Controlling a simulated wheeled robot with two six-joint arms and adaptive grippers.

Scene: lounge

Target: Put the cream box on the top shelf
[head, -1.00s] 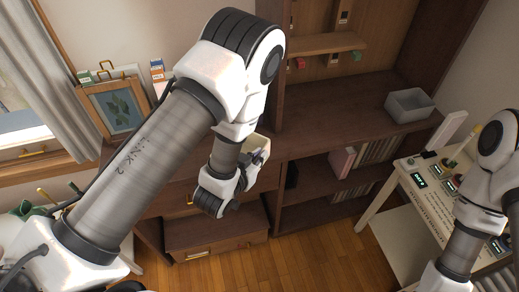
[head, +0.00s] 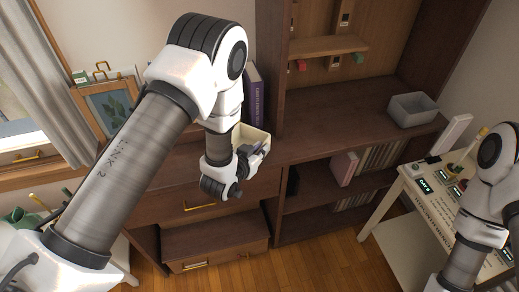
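The cream box (head: 256,136) is an open-topped box in front of the dark wooden furniture, left of the bookcase's middle. My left gripper (head: 254,157) is at the box's near side and looks shut on its wall. Its fingertips are partly hidden by the wrist and the box. The bookcase (head: 340,118) has a wide board, lower shelves below it, and a small upper shelf (head: 330,46) against its back panel. I cannot tell whether a higher shelf lies above the picture. My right arm enters at the right edge; its gripper is out of view.
A grey bin (head: 412,109) stands on the right end of the wide board; the board's middle is clear. A purple book (head: 255,95) stands behind my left arm. A white table (head: 400,190) is at right.

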